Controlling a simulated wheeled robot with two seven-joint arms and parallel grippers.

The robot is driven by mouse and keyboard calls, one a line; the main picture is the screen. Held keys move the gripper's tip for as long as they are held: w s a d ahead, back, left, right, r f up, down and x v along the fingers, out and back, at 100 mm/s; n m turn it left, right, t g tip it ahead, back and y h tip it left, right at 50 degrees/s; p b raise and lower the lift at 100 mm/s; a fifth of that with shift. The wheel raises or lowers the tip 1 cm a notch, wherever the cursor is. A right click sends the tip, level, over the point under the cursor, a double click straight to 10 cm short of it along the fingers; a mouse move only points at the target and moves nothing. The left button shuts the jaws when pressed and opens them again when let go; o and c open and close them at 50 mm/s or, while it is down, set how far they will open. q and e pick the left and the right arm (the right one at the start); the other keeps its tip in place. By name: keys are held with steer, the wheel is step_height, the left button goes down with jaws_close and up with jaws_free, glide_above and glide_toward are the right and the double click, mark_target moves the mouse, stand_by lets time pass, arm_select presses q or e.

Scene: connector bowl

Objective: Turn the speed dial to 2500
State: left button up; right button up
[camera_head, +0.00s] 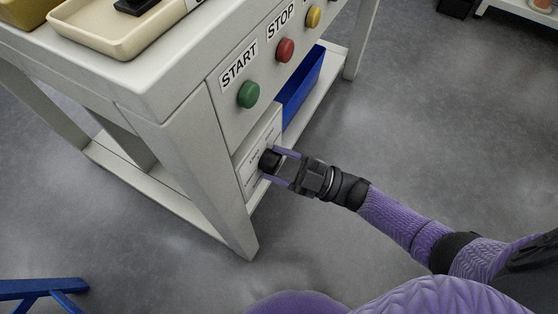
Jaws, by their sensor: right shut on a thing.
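The speed dial (267,161) is a black knob on a light plate (250,178) low on the front of the grey workbench (205,150). My right gripper (273,163) reaches in from the right and is shut on the dial, one finger on each side. The plate's markings are too small to read, and the gripper partly hides the knob. My left gripper is not in the view.
Above the plate are a green START button (249,94), a red STOP button (285,50) and a yellow button (313,16). A blue bin (303,88) sits beside the plate. A cream tray (120,45) lies on top.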

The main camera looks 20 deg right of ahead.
steer(key=shift+f+m+t+h, duration=0.1)
steer(key=shift+m+t+h, duration=0.5)
steer(key=shift+m, duration=1.15)
steer(key=shift+m+t+h, duration=0.2)
steer(key=shift+m+t, duration=0.8)
steer(key=shift+m, duration=1.15)
steer(key=o, duration=1.3)
